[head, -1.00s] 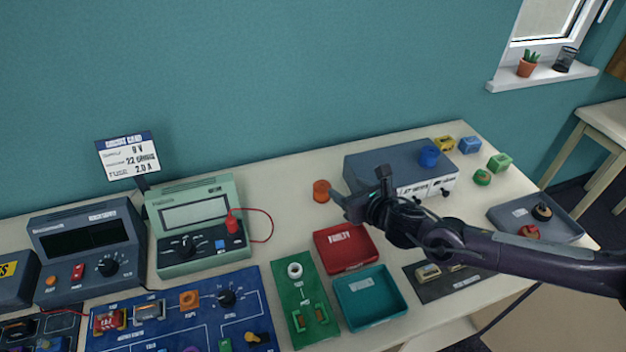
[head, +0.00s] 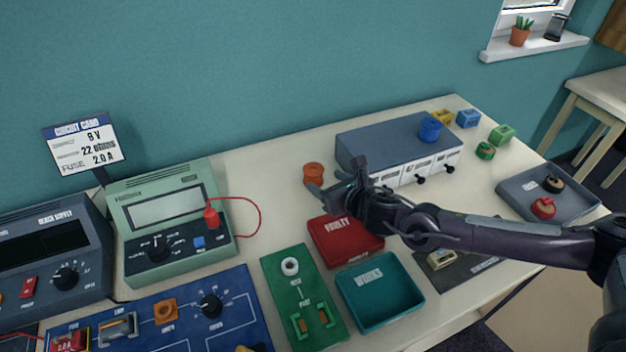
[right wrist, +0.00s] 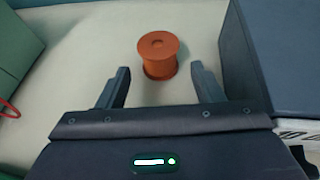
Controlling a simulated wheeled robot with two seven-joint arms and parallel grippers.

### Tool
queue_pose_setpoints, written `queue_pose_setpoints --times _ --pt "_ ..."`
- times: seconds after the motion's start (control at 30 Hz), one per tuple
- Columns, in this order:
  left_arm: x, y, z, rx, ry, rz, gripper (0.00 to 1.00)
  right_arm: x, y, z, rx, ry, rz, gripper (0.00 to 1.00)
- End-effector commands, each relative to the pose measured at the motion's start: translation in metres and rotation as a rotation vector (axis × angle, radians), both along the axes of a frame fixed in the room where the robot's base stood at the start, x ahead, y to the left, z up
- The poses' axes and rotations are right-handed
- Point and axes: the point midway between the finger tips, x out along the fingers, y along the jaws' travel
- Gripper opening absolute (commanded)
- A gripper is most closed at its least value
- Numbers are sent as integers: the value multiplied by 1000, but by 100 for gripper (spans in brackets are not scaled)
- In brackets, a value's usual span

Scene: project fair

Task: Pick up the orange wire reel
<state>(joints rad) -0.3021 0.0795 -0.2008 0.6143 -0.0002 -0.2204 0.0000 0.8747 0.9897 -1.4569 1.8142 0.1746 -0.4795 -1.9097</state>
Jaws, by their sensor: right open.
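The orange wire reel (head: 313,172) stands upright on the table, left of the grey drawer box. It also shows in the right wrist view (right wrist: 158,55), just beyond the fingertips and between their lines. My right gripper (head: 335,190) is open and empty, close in front of the reel. My left gripper is in neither view.
The grey drawer box (head: 385,145) is close to the right of the gripper, with a blue reel (head: 430,129) on top. A green meter (head: 166,222) with a red lead stands to the left. The red tray (head: 345,243) and teal tray (head: 380,292) lie in front. Table behind the reel is clear.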

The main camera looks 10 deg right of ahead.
Motion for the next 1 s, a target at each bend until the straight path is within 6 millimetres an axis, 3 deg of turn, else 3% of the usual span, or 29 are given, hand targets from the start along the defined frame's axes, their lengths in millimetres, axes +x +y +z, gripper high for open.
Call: queue_pose_setpoints --times 0.6,0.9,1.0 --pt "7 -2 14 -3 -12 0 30 58 22 -23 1 -1 2 60" --pt "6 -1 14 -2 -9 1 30 62 23 -26 1 -1 1 60" --pt "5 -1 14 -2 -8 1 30 61 23 -26 1 -1 1 50"
